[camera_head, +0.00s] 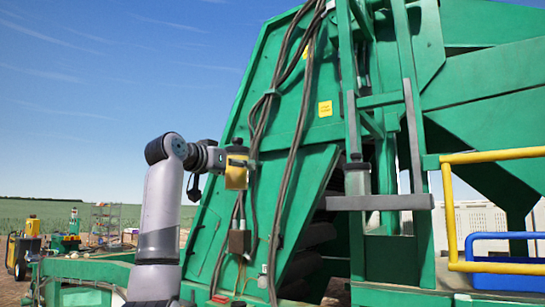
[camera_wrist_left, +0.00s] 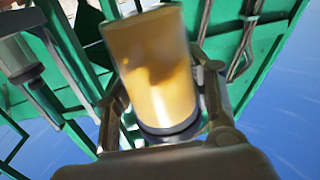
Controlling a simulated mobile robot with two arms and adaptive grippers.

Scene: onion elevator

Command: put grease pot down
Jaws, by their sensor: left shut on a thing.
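My left gripper (camera_head: 237,163) is raised in front of the green machine's left side in the head view. It is shut on the grease pot, a yellow cylinder (camera_head: 236,177). The left wrist view shows the pot (camera_wrist_left: 152,62) close up, with a dark ring at its end nearest the gripper. One finger (camera_wrist_left: 113,108) is on each side of it. The pot is clear of any surface that I can see. My right gripper is in neither view.
The green machine (camera_head: 285,120) has hanging dark hoses (camera_head: 262,115). A clear cylinder (camera_head: 357,178) stands by a grey bar (camera_head: 378,202). Yellow (camera_head: 449,210) and blue (camera_head: 500,236) rails are at the right. Small equipment (camera_head: 70,235) stands far left.

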